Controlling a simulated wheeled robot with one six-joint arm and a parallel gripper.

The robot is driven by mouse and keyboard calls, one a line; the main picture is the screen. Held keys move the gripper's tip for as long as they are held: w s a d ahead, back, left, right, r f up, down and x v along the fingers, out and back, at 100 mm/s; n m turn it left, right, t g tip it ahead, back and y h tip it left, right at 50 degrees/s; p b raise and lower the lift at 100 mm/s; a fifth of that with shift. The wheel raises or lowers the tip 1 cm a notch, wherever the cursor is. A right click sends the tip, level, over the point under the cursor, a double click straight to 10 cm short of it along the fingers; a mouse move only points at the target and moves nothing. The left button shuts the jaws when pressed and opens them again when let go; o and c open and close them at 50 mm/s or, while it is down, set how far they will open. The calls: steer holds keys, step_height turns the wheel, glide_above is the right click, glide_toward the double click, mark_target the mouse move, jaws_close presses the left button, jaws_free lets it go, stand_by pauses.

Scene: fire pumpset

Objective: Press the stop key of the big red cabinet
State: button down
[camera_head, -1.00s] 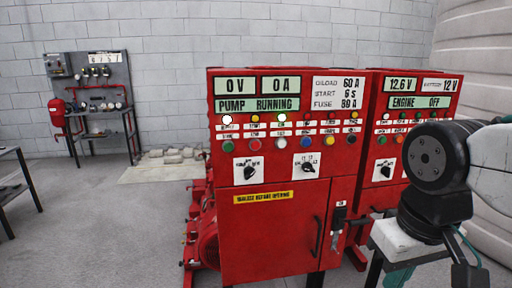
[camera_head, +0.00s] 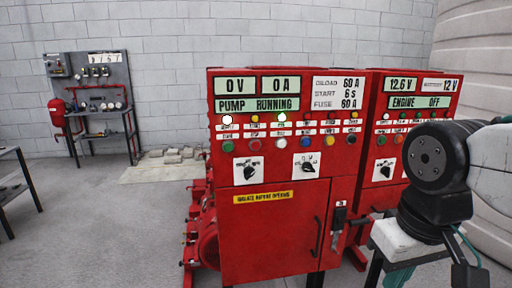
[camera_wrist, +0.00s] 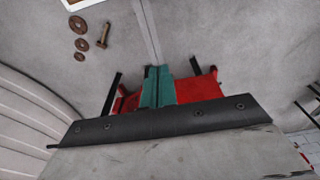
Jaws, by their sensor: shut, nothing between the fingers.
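The big red cabinet (camera_head: 268,230) stands in the middle of the head view. Its displays read 0 V, 0 A and PUMP RUNNING. A row of coloured keys lies below the displays, and the red key (camera_head: 254,144) is second from the left, beside a green key (camera_head: 228,146). Its small label is too blurred to read. A white lamp (camera_head: 227,119) is lit above the green key. My gripper, with teal fingers (camera_wrist: 158,85), is shut and empty in the wrist view. It is low at the right of the head view, apart from the keys.
A second red cabinet (camera_head: 415,104) reading ENGINE OFF adjoins on the right. Two rotary selectors (camera_head: 248,171) sit below the keys. A lever handle (camera_head: 338,216) is on the cabinet's right edge. Grey floor (camera_head: 110,235) is free at the left. Rusty washers (camera_wrist: 81,43) show in the wrist view.

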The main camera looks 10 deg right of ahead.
mark_target(256, 145)
steer(key=shift+a, duration=0.1)
steer(key=w+a+m+t+y, duration=0.1)
steer(key=w+a+m, duration=0.1)
steer(key=w+a, duration=0.35)
steer(key=w+a+r+m+t+y, duration=0.1)
steer(key=w+a, duration=0.1)
steer(key=w, duration=0.7)
steer(key=w+a+m+t+y, duration=0.1)
steer(key=w+a+m, duration=0.1)
steer(key=w+a, duration=0.35)
steer(key=w+r+m+t, duration=0.4)
steer(key=w+r+m, duration=0.1)
steer(key=w, duration=0.6)
steer(key=shift+d+r+m+t+y, duration=0.3)
steer(key=shift+r+m+y, duration=0.1)
steer(key=shift+m, duration=0.1)
steer(key=shift+w, duration=4.4)
steer(key=shift+w, duration=0.15)
